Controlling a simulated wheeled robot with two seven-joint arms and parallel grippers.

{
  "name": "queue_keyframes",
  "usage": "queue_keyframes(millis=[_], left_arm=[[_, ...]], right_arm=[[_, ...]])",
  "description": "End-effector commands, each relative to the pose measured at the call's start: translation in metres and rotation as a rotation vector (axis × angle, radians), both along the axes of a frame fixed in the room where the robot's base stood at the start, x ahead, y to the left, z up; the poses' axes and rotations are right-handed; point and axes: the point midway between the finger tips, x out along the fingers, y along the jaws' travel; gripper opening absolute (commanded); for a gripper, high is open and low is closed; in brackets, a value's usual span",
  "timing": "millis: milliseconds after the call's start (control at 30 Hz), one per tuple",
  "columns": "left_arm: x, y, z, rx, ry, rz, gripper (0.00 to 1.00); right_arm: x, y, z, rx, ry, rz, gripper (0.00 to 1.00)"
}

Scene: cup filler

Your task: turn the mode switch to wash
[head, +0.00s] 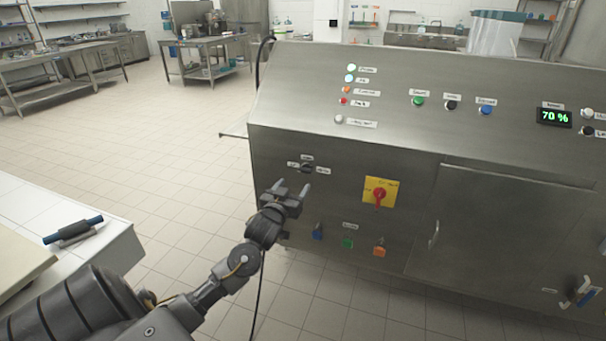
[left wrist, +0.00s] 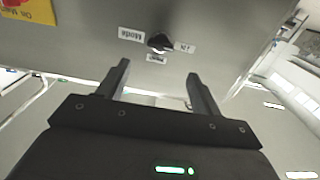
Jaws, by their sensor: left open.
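The mode switch (head: 307,168) is a small dark knob on the front of the steel machine, with small labels around it. In the left wrist view the mode switch (left wrist: 160,42) shows upside down, with a "Mode" label beside it; the other labels are too small to read surely. My left gripper (head: 291,188) is open and empty, just below and in front of the switch. In the left wrist view its two fingers (left wrist: 156,82) point toward the switch, which lies beyond the tips, apart from them. My right gripper is not in view.
A red rotary switch on a yellow plate (head: 379,193) is right of the mode switch. Blue (head: 317,231), green (head: 347,243) and orange (head: 379,247) parts sit below. A white counter (head: 70,222) stands at left. A display (head: 554,117) reads 70 %.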

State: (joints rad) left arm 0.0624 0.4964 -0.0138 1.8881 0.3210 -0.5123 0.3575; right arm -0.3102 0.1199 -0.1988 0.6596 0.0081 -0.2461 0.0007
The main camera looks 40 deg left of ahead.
Motion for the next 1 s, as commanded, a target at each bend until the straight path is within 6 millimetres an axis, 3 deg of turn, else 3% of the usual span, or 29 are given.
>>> queue_keyframes(millis=[300, 500, 933, 1000], left_arm=[[0.056, 0.020, 0.001, 0.001, 0.000, 0.002, 0.65], [0.081, 0.028, 0.000, 0.002, 0.002, 0.001, 0.65], [0.089, 0.031, 0.000, 0.002, 0.002, 0.000, 0.65], [0.089, 0.031, 0.000, 0.002, 0.002, 0.000, 0.56]], right_arm=[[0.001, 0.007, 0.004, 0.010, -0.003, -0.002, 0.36], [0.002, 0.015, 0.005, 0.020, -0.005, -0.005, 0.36], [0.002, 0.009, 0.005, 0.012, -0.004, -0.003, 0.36], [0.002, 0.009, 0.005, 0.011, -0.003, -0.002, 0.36]])
